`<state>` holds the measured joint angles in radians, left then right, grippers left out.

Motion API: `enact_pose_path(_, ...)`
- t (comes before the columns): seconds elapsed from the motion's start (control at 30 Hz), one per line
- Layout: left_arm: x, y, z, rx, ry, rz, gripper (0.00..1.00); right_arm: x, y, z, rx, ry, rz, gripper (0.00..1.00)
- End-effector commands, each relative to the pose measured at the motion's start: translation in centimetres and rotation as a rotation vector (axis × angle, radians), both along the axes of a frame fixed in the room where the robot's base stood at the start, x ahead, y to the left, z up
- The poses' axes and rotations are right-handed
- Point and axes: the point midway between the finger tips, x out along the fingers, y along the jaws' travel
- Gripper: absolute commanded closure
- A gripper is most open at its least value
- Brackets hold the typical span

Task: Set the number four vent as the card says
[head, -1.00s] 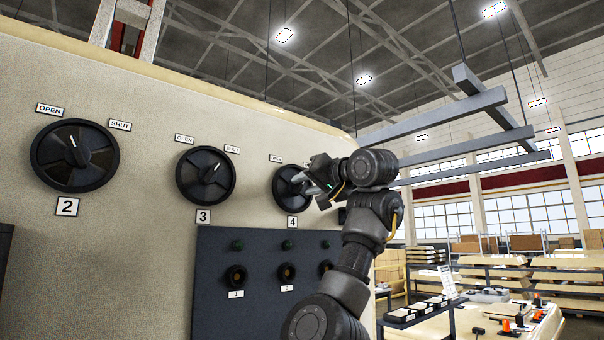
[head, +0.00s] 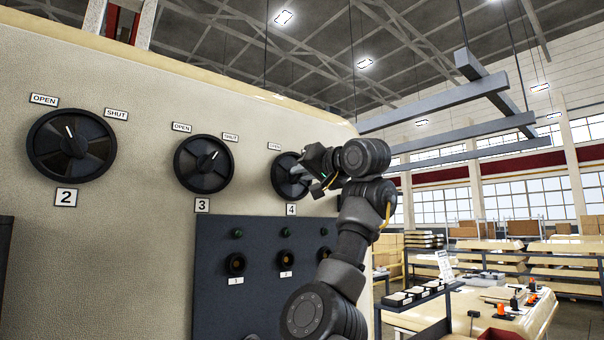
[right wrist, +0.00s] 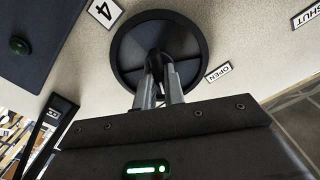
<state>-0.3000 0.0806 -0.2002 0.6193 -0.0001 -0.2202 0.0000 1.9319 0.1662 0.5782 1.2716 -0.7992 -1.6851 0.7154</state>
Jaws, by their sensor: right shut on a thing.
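The number four vent (head: 284,184) is a round black dial on the cream wall, with the label 4 (head: 291,209) below it. It also shows in the right wrist view (right wrist: 190,35), with OPEN (right wrist: 218,72) and SHUT (right wrist: 306,14) plates beside it. My right gripper (head: 304,175) is at this dial; in the right wrist view its fingers (right wrist: 160,85) are shut on the dial's central knob (right wrist: 155,62). The knob's pointer is hidden by the fingers. I cannot make out the card in any view. My left gripper is not in view.
The number two vent (head: 90,160) and number three vent (head: 215,175) are to the left, pointers upward. A dark panel (head: 262,290) with round fittings is below. A bench (head: 515,320) with small items stands to the right.

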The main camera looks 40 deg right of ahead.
Motion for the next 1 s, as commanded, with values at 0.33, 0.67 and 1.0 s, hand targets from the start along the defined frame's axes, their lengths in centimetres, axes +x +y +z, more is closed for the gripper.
enact_pose_path(0.33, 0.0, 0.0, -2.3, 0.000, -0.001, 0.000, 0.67, -0.1, -0.1, -0.4, -0.148, 0.003, -0.001, 1.00)
enact_pose_path(0.67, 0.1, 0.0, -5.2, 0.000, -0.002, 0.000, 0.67, -0.2, 0.0, -0.2, -0.448, 0.007, -0.001, 1.00)
enact_pose_path(1.0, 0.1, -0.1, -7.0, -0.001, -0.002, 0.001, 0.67, -0.2, 0.2, 0.0, -0.754, 0.013, -0.002, 1.00)
